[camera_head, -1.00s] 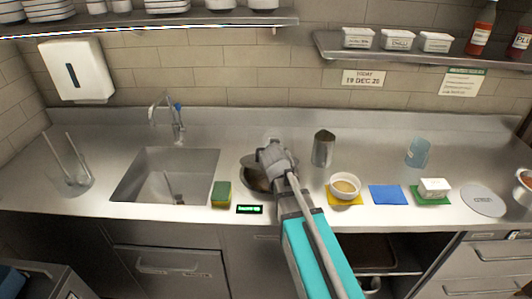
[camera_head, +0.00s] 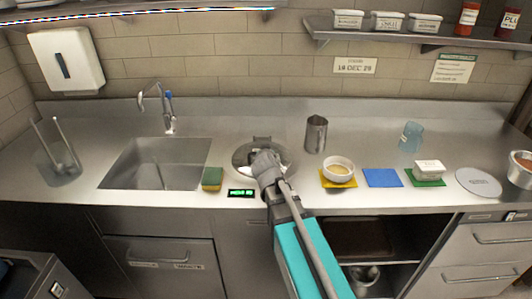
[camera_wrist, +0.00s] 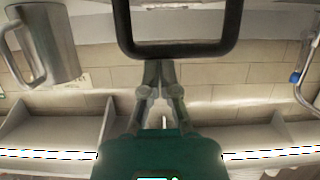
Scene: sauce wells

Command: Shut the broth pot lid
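The broth pot (camera_head: 243,152) is a round steel well set in the counter, with a hinge block (camera_head: 262,141) at its back edge. Its steel lid appears to lie down flat over the well, but my gripper and arm hide much of it. My gripper (camera_head: 266,172) is over the front of the pot. In the wrist view, a dark loop handle (camera_wrist: 180,49) is close in front of my fingertips (camera_wrist: 160,64). The fingers are together with nothing visible between them. Whether they touch the handle, I cannot tell.
A small lit green display (camera_head: 241,193) and a sponge (camera_head: 212,178) lie left of the pot, beside the sink (camera_head: 157,164). A steel pitcher (camera_head: 316,134) stands behind right. A bowl (camera_head: 338,169) on a yellow mat and a blue mat (camera_head: 383,178) lie to the right.

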